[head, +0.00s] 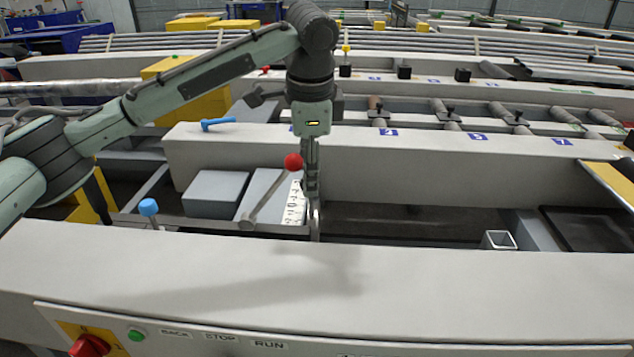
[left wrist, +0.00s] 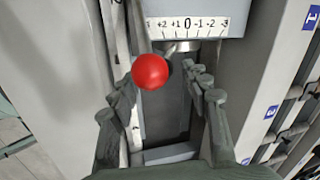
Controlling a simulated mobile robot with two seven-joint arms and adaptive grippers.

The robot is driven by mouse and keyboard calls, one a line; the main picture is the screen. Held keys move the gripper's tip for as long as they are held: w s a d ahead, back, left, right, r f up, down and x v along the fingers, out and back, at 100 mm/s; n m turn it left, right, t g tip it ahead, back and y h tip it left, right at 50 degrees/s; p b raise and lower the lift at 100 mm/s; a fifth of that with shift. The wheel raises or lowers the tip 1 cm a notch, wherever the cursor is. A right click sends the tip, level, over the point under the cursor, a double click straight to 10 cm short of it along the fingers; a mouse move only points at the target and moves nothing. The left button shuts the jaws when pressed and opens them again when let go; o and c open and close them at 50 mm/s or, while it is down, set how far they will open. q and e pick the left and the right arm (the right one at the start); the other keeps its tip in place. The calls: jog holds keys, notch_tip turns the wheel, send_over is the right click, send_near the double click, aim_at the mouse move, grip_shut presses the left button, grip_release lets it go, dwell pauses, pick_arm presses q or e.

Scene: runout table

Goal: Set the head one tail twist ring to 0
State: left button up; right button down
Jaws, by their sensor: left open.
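A white scale plate (left wrist: 187,26) with numbers from plus through 0 to minus shows in the left wrist view, and in the head view (head: 294,204) on a grey block. A round metal part (left wrist: 207,47), possibly the twist ring, sits just below the scale; I cannot make out its mark. A lever with a red ball (left wrist: 150,71) rises by the scale, and the ball shows in the head view (head: 293,161). My left gripper (head: 314,206) points down beside the scale. In the wrist view (left wrist: 168,97) it is open, with the ball nearer its left finger. My right gripper is out of view.
A long pale beam (head: 400,285) with a control panel runs along the front, another beam (head: 430,170) behind. A blue-topped knob (head: 148,207) and a grey box (head: 215,193) stand left of the lever. The trough (head: 410,220) right of the gripper is mostly clear.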

pick_arm(q)
jog(key=shift+x, duration=2.05)
jog(key=shift+w, duration=0.1)
grip_shut()
